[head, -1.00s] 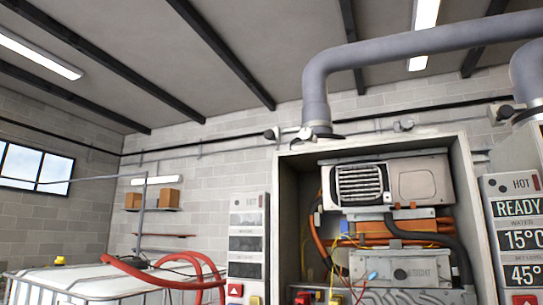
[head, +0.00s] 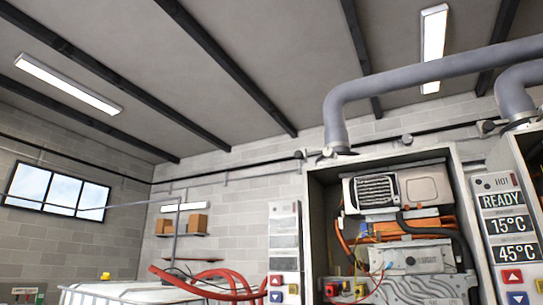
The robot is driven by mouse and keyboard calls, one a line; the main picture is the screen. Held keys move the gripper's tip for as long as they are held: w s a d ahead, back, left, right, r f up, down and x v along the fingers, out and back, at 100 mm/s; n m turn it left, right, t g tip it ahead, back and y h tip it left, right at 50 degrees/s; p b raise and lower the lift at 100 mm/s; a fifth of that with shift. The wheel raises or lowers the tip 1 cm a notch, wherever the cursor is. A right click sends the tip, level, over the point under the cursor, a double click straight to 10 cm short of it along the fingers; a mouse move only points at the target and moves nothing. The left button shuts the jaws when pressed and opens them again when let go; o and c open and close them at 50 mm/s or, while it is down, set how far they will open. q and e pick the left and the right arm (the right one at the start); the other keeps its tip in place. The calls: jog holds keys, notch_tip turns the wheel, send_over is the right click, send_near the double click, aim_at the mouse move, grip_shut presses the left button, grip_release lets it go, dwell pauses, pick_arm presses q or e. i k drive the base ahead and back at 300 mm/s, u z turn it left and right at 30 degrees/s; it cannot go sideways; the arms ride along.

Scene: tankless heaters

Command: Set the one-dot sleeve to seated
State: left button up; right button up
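A grey flue pipe (head: 335,122) comes down to the top of an open heater cabinet (head: 313,225). A dark and pale collar (head: 337,151) sits around the pipe's foot. A second flue pipe (head: 512,95) meets the heater at the right edge, with another collar (head: 520,124) at its foot. No dot marks can be made out on either, so I cannot tell which is the one-dot sleeve or whether it is seated. Neither of my grippers is in view.
The open cabinet holds a grey blower unit (head: 397,188), orange parts and loose wires. A right panel (head: 508,235) reads READY, 15°C and 45°C; a left panel (head: 284,255) has blank displays. A white tank (head: 130,293) with red hoses (head: 215,277) stands at the lower left.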

aim_at(337, 138)
jog(key=u, duration=0.75)
jog(key=i, duration=0.95)
jog(key=z, duration=1)
